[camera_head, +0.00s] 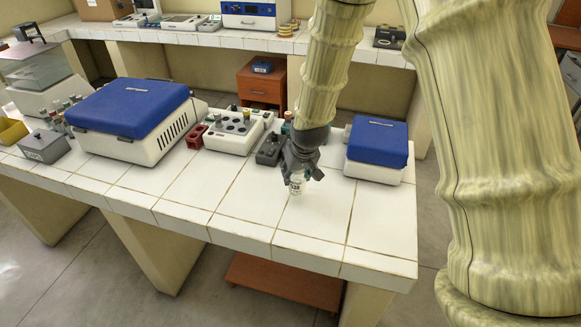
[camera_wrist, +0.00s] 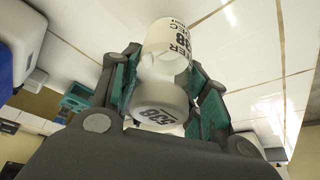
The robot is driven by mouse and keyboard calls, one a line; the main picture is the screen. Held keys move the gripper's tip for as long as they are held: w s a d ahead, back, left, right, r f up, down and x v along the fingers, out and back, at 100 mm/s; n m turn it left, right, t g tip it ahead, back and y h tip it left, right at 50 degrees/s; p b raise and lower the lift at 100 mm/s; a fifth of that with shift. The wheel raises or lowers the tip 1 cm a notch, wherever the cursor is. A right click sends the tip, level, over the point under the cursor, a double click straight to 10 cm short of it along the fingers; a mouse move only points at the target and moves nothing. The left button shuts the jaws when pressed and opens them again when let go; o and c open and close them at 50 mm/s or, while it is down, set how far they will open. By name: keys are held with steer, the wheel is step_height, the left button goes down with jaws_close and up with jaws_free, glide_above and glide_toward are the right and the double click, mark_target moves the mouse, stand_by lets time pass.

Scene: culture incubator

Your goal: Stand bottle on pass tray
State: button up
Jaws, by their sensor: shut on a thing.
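A small white bottle (camera_head: 296,187) with a black-printed label is under my gripper (camera_head: 299,172) at the front right part of the white tiled bench (camera_head: 240,215). In the wrist view the bottle (camera_wrist: 168,45) shows a pale cap (camera_wrist: 159,104) marked 538, between the green-padded fingers of my gripper (camera_wrist: 165,80), which is shut on it. The bottle looks roughly upright. Its base is at or close above the tiles; I cannot tell whether it touches. I cannot make out a pass tray in either view.
A blue-lidded box (camera_head: 376,148) stands right of my gripper. A dark grey device (camera_head: 270,149) and a white device with round wells (camera_head: 233,133) stand behind it to the left. A larger blue-lidded box (camera_head: 132,115) is further left. The bench front is clear.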

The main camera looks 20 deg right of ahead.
steer(key=w, duration=0.1)
steer(key=w+f+p, duration=0.1)
steer(key=w, duration=0.1)
steer(key=w+p, duration=0.1)
steer(key=w, duration=0.1)
steer(key=shift+a+f, duration=0.1)
steer(key=shift+f, duration=0.25)
steer(key=shift+w+f+p, duration=0.1)
steer(key=shift+f+p, duration=0.35)
steer(key=shift+f, duration=0.65)
steer(key=shift+f, duration=0.1)
steer(key=o, duration=1.1)
steer(key=shift+c, duration=0.2)
